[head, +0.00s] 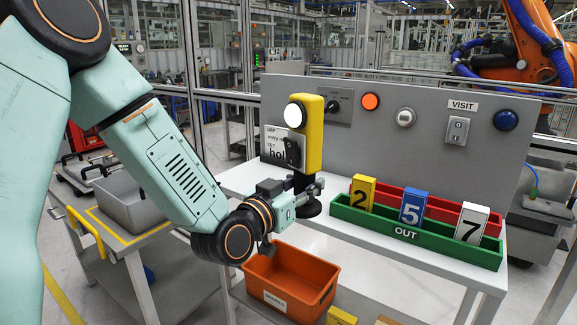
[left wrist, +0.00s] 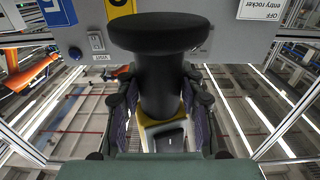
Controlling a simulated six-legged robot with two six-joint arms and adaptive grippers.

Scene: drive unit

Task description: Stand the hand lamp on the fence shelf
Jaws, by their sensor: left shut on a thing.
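The hand lamp (head: 314,130) has a yellow body, a lit white lens, a black stem and a round black base. It is upright in front of the grey panel. My left gripper (head: 301,188) is shut on its black stem, just above the base. In the left wrist view the lamp's black base (left wrist: 160,33) fills the upper middle and the stem runs down between my gripper fingers (left wrist: 158,105). The white fence shelf (head: 345,233) lies below and behind the lamp. I cannot tell whether the base touches it. My right gripper is not in view.
A green OUT tray (head: 405,233) with blocks 2, 5 and 7 stands on the shelf to the right, a red tray (head: 465,212) behind it. The panel (head: 430,110) with buttons rises behind. An orange bin (head: 290,280) sits below the shelf.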

